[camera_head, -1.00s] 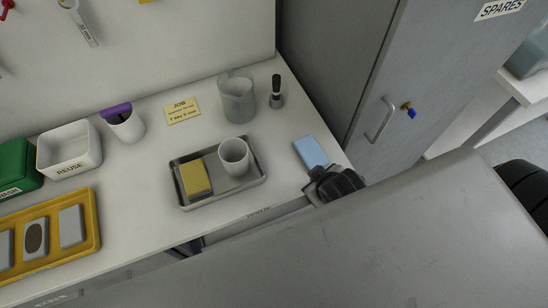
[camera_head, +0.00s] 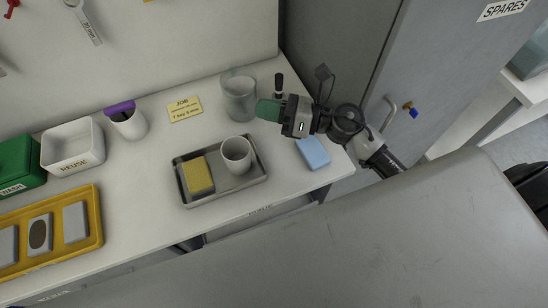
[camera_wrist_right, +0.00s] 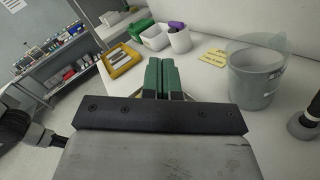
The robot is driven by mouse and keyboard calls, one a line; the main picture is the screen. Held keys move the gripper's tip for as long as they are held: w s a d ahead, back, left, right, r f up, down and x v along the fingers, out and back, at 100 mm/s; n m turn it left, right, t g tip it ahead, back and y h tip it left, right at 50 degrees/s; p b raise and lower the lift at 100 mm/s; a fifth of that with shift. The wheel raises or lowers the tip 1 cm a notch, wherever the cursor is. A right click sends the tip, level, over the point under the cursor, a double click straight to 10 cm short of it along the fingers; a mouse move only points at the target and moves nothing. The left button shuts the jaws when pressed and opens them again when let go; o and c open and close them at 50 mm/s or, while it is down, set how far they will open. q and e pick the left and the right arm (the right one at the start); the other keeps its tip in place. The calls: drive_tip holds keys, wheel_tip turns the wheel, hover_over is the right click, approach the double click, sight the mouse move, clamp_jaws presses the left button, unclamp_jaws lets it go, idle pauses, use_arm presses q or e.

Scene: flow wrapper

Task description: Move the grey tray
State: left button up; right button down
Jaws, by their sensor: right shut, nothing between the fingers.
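The grey tray (camera_head: 222,193) lies flat on the white workbench in the head view. A yellow sponge (camera_head: 199,175) sits in its left part and a white cup (camera_head: 237,154) stands in its right part. My right gripper (camera_head: 262,109) is over the back right of the bench, behind and to the right of the tray and apart from it. Its green fingers (camera_wrist_right: 159,78) are together and hold nothing in the right wrist view. The tray does not show in the wrist view. My left gripper is not in view.
A clear jug (camera_head: 238,96) stands close by my right gripper, with a dark-topped object (camera_head: 278,83) behind. A blue block (camera_head: 312,152) lies near the bench's right end. A yellow tray (camera_head: 96,225), a white REUSE bin (camera_head: 72,148) and a purple-topped cup (camera_head: 129,124) stand left.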

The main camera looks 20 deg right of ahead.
drive_tip(key=s+d+f+n+g+h, duration=0.4)
drive_tip(key=d+f+n+g+h, duration=0.3)
drive_tip(key=f+n+g, duration=0.4)
drive_tip(key=shift+n+t, duration=0.4)
drive_tip(key=shift+n, duration=0.2)
drive_tip(key=p+x, duration=0.1)
drive_tip(key=x, duration=0.1)
drive_tip(key=p+x, duration=0.1)
drive_tip(key=x, duration=0.2)
drive_tip(key=a+r+p+x, duration=0.1)
drive_tip(key=x, duration=0.1)
drive_tip(key=shift+w+a, duration=0.2)
drive_tip(key=shift+a+f, duration=0.3)
drive_tip(key=shift+f, duration=0.25)
